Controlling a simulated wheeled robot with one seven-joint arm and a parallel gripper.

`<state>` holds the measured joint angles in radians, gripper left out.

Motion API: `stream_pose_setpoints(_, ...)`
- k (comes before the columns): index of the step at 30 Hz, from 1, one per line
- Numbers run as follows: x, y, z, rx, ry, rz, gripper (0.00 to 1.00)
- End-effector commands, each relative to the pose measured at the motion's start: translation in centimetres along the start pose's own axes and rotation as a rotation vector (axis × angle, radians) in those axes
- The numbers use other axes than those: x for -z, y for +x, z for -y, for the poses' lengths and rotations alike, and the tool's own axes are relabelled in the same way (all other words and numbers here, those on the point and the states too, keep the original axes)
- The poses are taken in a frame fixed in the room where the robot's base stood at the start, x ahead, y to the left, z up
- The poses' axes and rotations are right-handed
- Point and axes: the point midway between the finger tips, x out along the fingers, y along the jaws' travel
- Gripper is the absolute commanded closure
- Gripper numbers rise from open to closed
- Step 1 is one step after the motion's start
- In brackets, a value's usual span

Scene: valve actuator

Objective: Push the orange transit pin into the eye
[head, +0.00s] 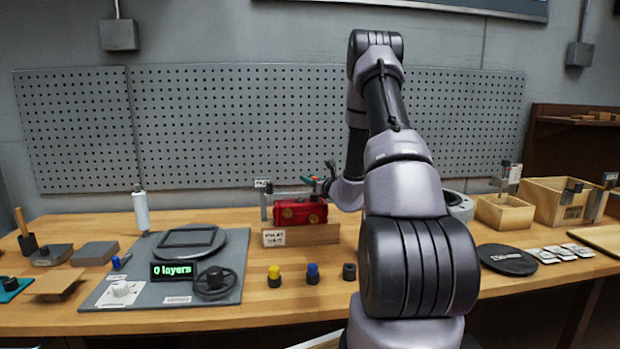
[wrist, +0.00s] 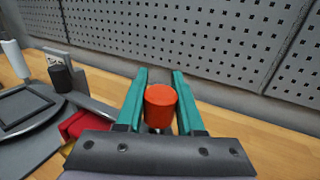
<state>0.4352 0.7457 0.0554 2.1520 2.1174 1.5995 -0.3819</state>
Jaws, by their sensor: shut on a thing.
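The orange transit pin (wrist: 161,106) shows in the wrist view as a short orange-red cylinder. It sits between the two teal fingers of my gripper (wrist: 159,73), which is shut on it. In the head view my gripper (head: 319,183) is just above the right part of the red valve actuator (head: 300,212), which stands on the bench. The actuator also shows at the lower left of the wrist view (wrist: 75,125), partly hidden by my gripper. I cannot make out the eye in either view, nor the pin's lower end.
A grey upright bracket (head: 266,206) stands at the actuator's left, and a small sign (head: 274,238) is in front. A grey panel with a handwheel (head: 215,283) lies to the left. Yellow (head: 274,276), blue (head: 313,273) and black knobs stand in front. A pegboard (head: 240,125) is behind.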

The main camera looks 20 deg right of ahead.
Motion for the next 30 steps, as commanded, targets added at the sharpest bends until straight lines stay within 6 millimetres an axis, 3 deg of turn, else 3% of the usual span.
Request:
stream_pose_setpoints(20, 1.7, 0.0, 0.0, 0.0, 0.0, 0.0, 1.0)
stream_pose_setpoints(21, 1.8, 0.0, 0.0, 0.0, 0.0, 0.0, 0.6)
stream_pose_setpoints(24, 1.7, 0.0, 0.0, 0.0, 0.0, 0.001, 0.28)
stream_pose_setpoints(30, 1.7, 0.0, 0.0, 0.0, 0.0, 0.0, 0.28)
